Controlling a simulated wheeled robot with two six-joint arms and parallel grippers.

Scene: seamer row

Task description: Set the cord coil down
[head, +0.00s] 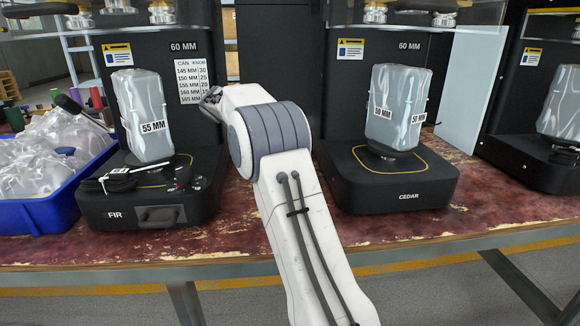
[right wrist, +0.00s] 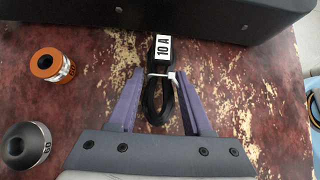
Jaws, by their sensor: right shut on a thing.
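The cord coil (right wrist: 152,100) is a black loop with a white tie and a white "10 A" label, in the right wrist view. My right gripper (right wrist: 159,74) has its purple fingers on either side of the coil, shut on it. The coil is over the worn red bench top (right wrist: 95,85); I cannot tell whether it touches. In the head view my arm crosses the middle, and its gripper and the held coil are hidden. My left gripper is in neither view.
A dark machine base (right wrist: 215,18) lies just beyond the coil. An orange-ended spool (right wrist: 47,64) and a round metal knob (right wrist: 27,145) stand left of it. The FIR seamer (head: 150,215), CEDAR seamer (head: 400,195) and a blue crate (head: 40,215) line the bench.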

